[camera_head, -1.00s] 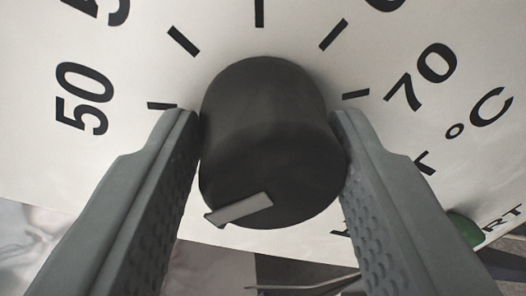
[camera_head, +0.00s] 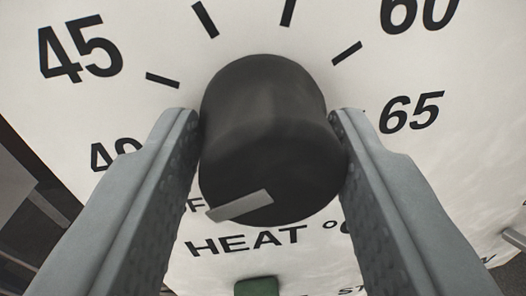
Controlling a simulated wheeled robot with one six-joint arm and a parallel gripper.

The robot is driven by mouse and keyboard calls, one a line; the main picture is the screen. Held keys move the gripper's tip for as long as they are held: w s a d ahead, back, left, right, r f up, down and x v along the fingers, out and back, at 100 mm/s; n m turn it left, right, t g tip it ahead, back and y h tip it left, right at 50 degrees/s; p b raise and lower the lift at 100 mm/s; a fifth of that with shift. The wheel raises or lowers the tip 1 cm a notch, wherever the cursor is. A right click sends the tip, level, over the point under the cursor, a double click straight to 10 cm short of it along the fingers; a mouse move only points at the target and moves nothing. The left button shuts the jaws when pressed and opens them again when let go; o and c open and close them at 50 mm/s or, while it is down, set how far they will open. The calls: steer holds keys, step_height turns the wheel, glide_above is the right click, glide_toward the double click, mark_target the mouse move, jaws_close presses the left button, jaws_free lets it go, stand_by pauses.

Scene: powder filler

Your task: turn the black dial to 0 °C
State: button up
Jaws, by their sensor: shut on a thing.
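The black dial (camera_head: 270,130) fills the middle of the view, seen close up in front of a white panel. My gripper (camera_head: 268,118) is shut on it, one grey finger on its left side and one on its right. A pale marker strip (camera_head: 240,206) lies across the dial's lower part, slightly tilted. Printed numbers around the dial include 45 (camera_head: 80,55) at upper left, 60 at upper right and 65 (camera_head: 410,112) at right. A number at lower left is partly covered by the left finger. I see no 0 mark, and cannot tell which value the marker indicates.
The white panel (camera_head: 120,150) carries the words "HEAT °C" below the dial, partly covered by the right finger. A green part (camera_head: 257,287) shows at the bottom edge. Dark surfaces lie beyond the panel's edge at left.

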steer(key=n, duration=0.5)
steer(key=shift+f+n+t, duration=0.2)
steer(key=shift+n+t, duration=0.1)
steer(key=shift+n, duration=0.1)
stand_by(0.4)
steer(key=o, duration=1)
steer(key=shift+r, duration=0.1)
steer(key=shift+s, duration=0.5)
steer(key=s, duration=0.5)
steer(key=s+a, duration=0.1)
steer(key=s, duration=1)
steer(key=shift+s+a+f, duration=0.15)
steer(key=shift+a+f, duration=0.15)
steer(key=shift+f, duration=0.05)
steer(key=shift+s, duration=0.1)
